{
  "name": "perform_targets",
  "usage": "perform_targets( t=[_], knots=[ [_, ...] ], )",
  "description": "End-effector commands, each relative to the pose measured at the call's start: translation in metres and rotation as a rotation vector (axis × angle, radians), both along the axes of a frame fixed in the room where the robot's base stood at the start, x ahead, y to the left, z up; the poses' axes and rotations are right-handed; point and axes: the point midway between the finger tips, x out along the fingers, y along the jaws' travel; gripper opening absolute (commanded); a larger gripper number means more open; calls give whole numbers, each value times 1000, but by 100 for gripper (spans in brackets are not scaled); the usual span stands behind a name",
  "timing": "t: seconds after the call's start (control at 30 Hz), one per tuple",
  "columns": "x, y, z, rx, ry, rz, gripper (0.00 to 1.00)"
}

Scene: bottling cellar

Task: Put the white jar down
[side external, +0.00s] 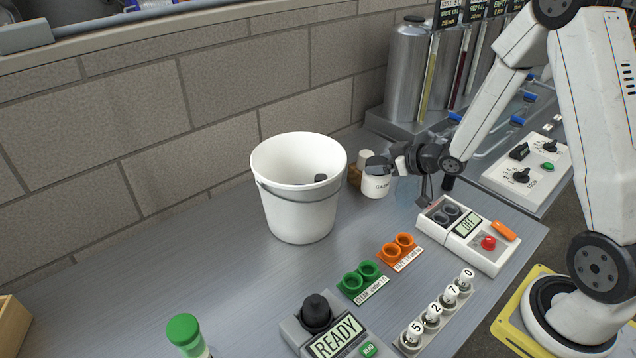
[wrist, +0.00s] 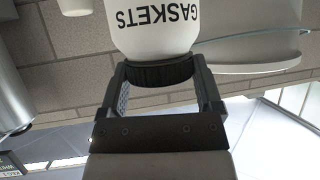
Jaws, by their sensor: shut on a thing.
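The white jar (side external: 376,187) is upright in the side view, just right of the white bucket. Its dark lettering reads GASKETS in the wrist view (wrist: 155,32), where it appears upside down. My gripper (side external: 385,166) is shut on the jar at its dark lid (wrist: 160,74), with one finger on each side. The jar appears to hang above the bench, but its exact height is hard to tell. The jar's underside is out of the wrist view.
A white bucket (side external: 300,215) stands close left of the jar, with something dark inside. A brown bottle (side external: 357,175) is partly hidden behind the jar. Orange cups (side external: 397,249), green cups (side external: 361,278) and a control box (side external: 468,234) stand in front. Bare bench lies between bucket and cups.

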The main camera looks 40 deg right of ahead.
Motion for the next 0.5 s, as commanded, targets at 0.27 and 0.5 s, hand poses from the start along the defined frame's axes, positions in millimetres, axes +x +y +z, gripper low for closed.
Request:
perform_targets(
  t=[0.27, 0.5],
  knots=[
    [1, 0, 25, -2, -6, 1, 14],
    [0, 0, 67, -4, -7, 1, 14]
  ],
)
